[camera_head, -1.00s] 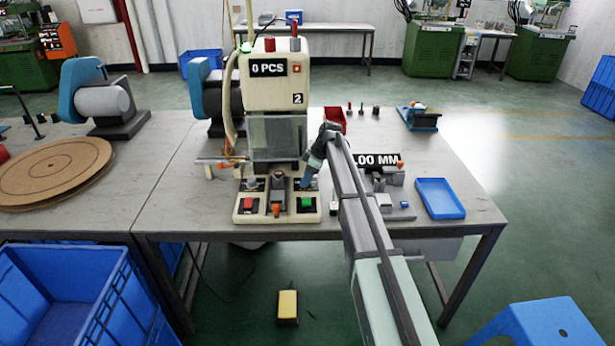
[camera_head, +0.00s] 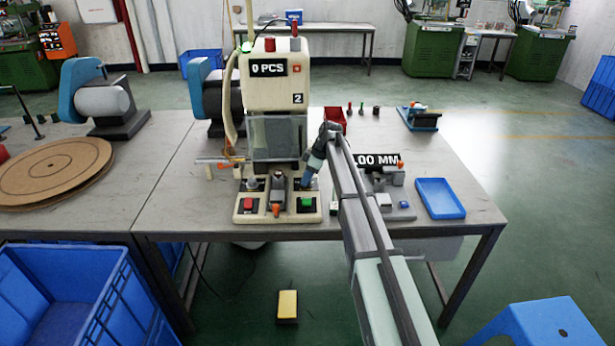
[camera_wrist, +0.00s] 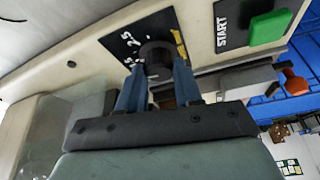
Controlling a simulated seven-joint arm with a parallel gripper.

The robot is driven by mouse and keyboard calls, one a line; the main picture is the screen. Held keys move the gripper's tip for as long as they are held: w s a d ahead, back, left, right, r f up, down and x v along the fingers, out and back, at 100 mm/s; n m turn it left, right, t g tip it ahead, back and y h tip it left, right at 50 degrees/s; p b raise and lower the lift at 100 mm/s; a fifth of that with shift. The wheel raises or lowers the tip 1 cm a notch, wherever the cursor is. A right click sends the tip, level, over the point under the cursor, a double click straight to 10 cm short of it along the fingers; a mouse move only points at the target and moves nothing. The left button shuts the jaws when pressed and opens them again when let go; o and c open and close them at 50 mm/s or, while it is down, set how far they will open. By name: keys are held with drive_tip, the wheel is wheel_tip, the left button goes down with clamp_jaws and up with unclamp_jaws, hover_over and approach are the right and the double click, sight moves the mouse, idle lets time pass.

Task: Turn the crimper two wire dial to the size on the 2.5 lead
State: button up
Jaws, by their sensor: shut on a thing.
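The crimper (camera_head: 276,80) is a cream machine on the table with a "0 PCS" display, the number 2 and a clear guard. Its wire dial shows in the wrist view as a dark round knob (camera_wrist: 155,52) on a black plate with white size marks, of which 1.5 and 2.5 seem legible. My gripper (camera_wrist: 158,75), with blue fingers, is shut on the dial, one finger on each side. In the head view my gripper (camera_head: 308,180) reaches the right part of the crimper's base and hides the dial. I cannot make out the 2.5 lead or its marking.
A green START button (camera_wrist: 270,27) sits beside the dial plate. A red button (camera_head: 248,204) and an orange-tipped lever (camera_head: 276,209) are on the base's front. A blue tray (camera_head: 440,198) and a "00 MM" display (camera_head: 376,160) stand to the right. A yellow pedal (camera_head: 287,306) is on the floor.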

drive_tip(key=shift+m, duration=0.4)
drive_tip(key=m, duration=0.2)
drive_tip(key=m+t, duration=0.1)
drive_tip(key=shift+s+m+t+h, duration=0.2)
drive_tip(key=shift+m+t+h, duration=0.1)
drive_tip(key=shift+m, duration=0.1)
drive_tip(key=m+t+h, duration=0.1)
drive_tip(key=m, duration=0.3)
drive_tip(key=shift+a+m, duration=0.15)
drive_tip(key=shift+m, duration=0.15)
drive_tip(key=shift+h, duration=0.3)
drive_tip(key=o, duration=1)
drive_tip(key=shift+o, duration=0.2)
drive_tip(key=v, duration=1.4)
drive_tip(key=shift+s, duration=0.15)
drive_tip(key=shift+f, duration=0.15)
